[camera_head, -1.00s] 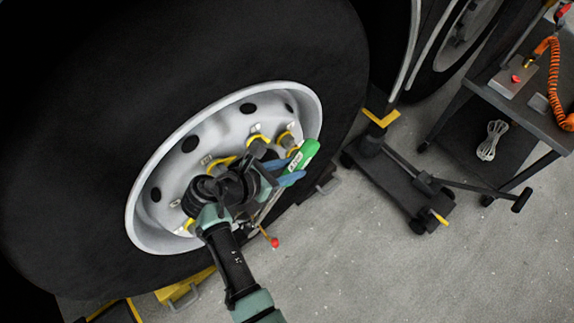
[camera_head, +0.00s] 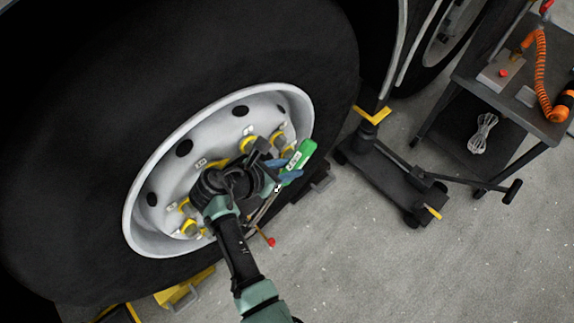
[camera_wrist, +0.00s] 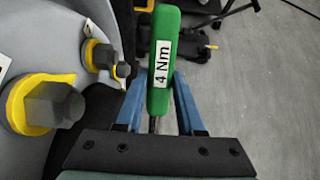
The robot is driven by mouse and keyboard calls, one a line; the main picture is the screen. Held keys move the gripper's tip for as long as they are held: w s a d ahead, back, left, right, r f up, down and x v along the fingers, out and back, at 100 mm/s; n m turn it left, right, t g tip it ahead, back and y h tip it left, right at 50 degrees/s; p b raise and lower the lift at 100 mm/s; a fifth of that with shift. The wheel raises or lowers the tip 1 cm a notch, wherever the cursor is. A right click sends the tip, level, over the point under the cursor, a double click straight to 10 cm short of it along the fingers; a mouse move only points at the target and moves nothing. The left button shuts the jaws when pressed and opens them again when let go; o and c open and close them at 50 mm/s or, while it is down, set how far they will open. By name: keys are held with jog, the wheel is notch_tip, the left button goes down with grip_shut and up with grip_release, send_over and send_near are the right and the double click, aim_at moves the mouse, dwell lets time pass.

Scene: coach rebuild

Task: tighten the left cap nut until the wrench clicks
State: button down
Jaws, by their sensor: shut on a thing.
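A green-handled wrench (camera_head: 299,156) is in my gripper (camera_head: 284,172), beside the right part of the white wheel rim. In the wrist view its handle (camera_wrist: 164,48) reads "4 Nm" and lies between the blue fingers of my gripper (camera_wrist: 159,88), which is shut on it. The wrench's working end is hidden behind my gripper. Grey hex cap nuts with yellow collars sit on the rim, among them a lower-left one (camera_head: 190,228) and an upper one (camera_head: 275,140). The wrist view shows a large nut (camera_wrist: 53,103) at left. I cannot tell which is the left cap nut.
The black tyre (camera_head: 90,120) surrounds the rim. A black wheeled jack (camera_head: 390,182) stands on the floor at right. A tool cart (camera_head: 520,100) with an orange coiled hose is at upper right. A yellow chock (camera_head: 186,288) lies below the tyre. Floor at lower right is clear.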

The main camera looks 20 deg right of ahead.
jog(key=shift+d, duration=0.1)
jog(key=shift+w+d+f+y+p, duration=0.25)
jog(key=shift+d+f+y+p, duration=0.25)
jog(key=shift+d+f, duration=0.1)
jog(key=shift+f, duration=0.1)
jog(key=shift+w+d+f+g+y, duration=0.15)
jog(key=shift+d+f+g+y, duration=0.15)
jog(key=shift+d+f, duration=0.3)
jog(key=shift+f, duration=0.05)
dwell(0.5)
jog(key=shift+w+d+f+g+y, duration=0.15)
jog(key=shift+d+f+g+y, duration=0.15)
jog(key=shift+d+f+y, duration=0.4)
jog(key=shift+a+f, duration=0.1)
jog(key=shift+f, duration=0.05)
